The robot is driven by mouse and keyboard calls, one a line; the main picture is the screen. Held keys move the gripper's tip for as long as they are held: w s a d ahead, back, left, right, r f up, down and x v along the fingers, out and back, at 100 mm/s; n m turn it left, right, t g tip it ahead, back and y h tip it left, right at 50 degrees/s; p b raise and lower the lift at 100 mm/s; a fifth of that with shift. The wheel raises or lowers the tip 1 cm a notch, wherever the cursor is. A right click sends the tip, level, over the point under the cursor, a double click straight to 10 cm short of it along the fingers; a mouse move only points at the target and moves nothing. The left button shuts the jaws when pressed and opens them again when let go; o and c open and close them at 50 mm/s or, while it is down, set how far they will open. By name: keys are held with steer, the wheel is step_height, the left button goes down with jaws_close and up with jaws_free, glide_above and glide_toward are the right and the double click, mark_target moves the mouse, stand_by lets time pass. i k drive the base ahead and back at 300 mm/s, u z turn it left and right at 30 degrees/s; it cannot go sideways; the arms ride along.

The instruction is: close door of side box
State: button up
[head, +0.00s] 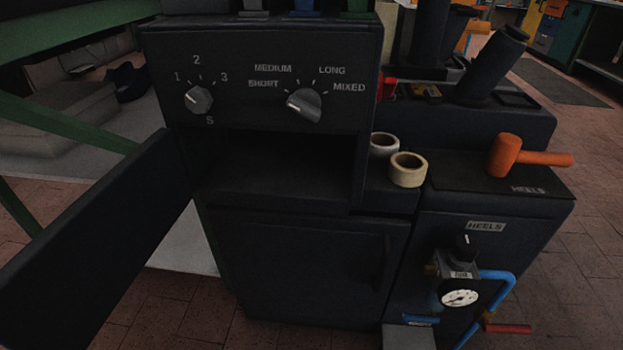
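The side box (360,60) is a dark cabinet with two knobs on its upper front. Below the knobs is an open, shadowed compartment (285,165). A long dark flat door (95,240) stands wide open at the box's left edge and reaches toward the lower left of the view. Its near end is cut off by the frame. What lies inside the compartment is too dark to tell. My gripper is not in view.
Below the compartment is a shut cabinet front (310,265) with a vertical handle (384,262). To the right are two tape rolls (408,170), an orange mallet (507,156) and a pressure gauge (459,298) with blue hoses. A green frame (70,124) stands left, behind the door.

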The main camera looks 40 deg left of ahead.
mark_target(57, 292)
steer(key=z, duration=0.65)
steer(key=k, duration=1.5)
steer(key=u, duration=1.8)
steer(key=i, duration=0.5)
